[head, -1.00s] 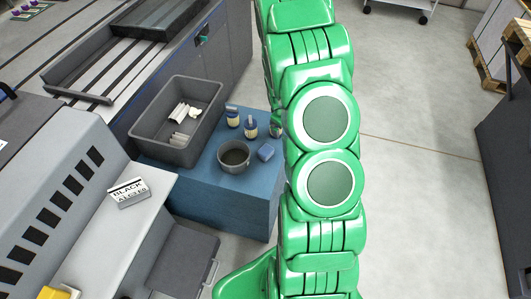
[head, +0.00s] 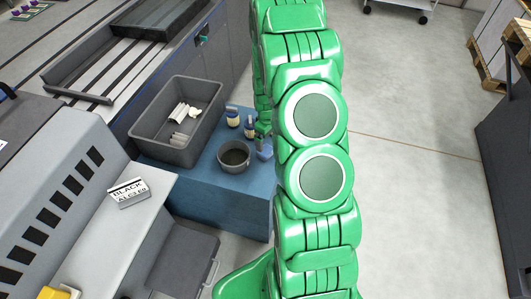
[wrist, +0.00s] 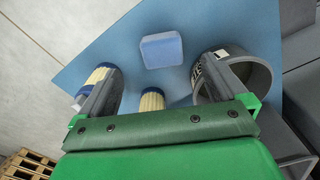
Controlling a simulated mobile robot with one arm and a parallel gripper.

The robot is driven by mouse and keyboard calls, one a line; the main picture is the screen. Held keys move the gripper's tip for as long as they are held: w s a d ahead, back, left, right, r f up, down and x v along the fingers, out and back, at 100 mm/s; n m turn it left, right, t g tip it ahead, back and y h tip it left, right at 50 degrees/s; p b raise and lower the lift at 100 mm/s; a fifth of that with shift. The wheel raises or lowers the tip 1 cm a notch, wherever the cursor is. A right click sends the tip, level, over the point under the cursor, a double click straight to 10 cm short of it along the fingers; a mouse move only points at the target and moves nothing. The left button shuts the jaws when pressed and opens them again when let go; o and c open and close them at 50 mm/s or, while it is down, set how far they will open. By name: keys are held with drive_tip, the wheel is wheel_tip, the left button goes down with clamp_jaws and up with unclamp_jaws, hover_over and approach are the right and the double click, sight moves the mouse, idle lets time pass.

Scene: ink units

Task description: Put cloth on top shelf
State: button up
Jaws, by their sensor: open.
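A small blue rounded block (wrist: 161,50) lies on the blue cabinet top (head: 215,195). It may be the folded cloth, but I cannot tell it from a sponge. In the head view the blue block (head: 265,152) is partly hidden by my gripper (head: 262,133). In the wrist view my gripper (wrist: 161,72) is open and empty, and the block shows ahead between its fingertips. Whether the fingers are at the block's height is unclear. Crumpled white pieces (head: 180,112), perhaps rags, lie in the grey bin (head: 152,98). I cannot make out a top shelf.
A dark grey pot (head: 234,158) stands close to the block; my right finger overlaps the pot (wrist: 262,75) in the wrist view. Bottles with cream labels (wrist: 151,99) stand near the left finger. A grey machine (head: 60,190) fills the left.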

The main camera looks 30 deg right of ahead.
sight(267, 150)
drive_tip(key=shift+w+a+f, duration=0.1)
drive_tip(key=shift+a+f, duration=0.05)
drive_tip(key=shift+f, duration=4.25)
drive_tip(key=c, duration=1.1)
drive_tip(key=shift+r, duration=0.15)
